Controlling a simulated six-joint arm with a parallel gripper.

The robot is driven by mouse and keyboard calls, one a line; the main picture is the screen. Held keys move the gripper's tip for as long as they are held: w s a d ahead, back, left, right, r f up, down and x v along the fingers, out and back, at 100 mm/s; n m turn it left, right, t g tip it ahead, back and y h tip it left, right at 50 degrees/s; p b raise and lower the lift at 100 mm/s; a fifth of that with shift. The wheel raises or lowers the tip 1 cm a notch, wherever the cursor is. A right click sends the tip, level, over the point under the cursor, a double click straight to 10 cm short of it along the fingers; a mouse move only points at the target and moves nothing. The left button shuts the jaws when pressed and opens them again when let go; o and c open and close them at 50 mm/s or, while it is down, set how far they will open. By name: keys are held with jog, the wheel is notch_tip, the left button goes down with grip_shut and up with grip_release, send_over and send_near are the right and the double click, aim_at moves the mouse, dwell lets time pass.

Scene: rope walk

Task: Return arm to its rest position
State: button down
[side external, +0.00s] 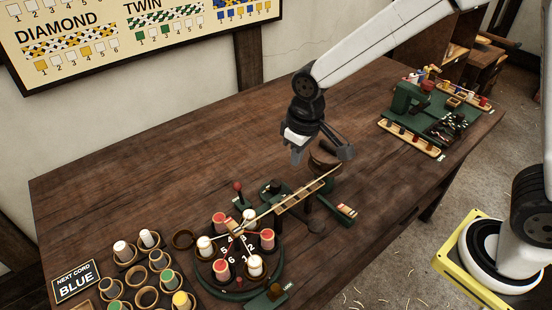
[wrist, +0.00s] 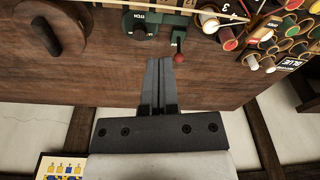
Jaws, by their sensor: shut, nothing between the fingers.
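My gripper (side external: 300,152) hangs in the air above the wooden table, behind the green braiding machine. In the wrist view my gripper (wrist: 160,62) has its two fingers together, with nothing between them. My white arm reaches in from the upper right of the side view. The braiding machine has a round green plate (side external: 238,290) carrying red and white bobbins. A slatted wooden arm (side external: 305,192) rises from it toward a round wooden reel (side external: 325,155), which stands close to my gripper in the picture. The reel (wrist: 45,28) also shows at upper left in the wrist view.
A red-knobbed lever (side external: 238,187) stands behind the plate; its knob (wrist: 179,59) shows near my fingertips in the wrist view. Cups of bobbins and a sign reading BLUE (side external: 76,281) are at lower left. A second green machine (side external: 408,97) is at right. The table's back left (side external: 140,170) is clear.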

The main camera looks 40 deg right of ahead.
jog(key=s+d+f+m+t, duration=0.1)
jog(key=s+d+m, duration=0.2)
jog(key=s+d, duration=0.7)
jog(key=shift+s+d+f, duration=0.2)
jog(key=shift+d, duration=0.55)
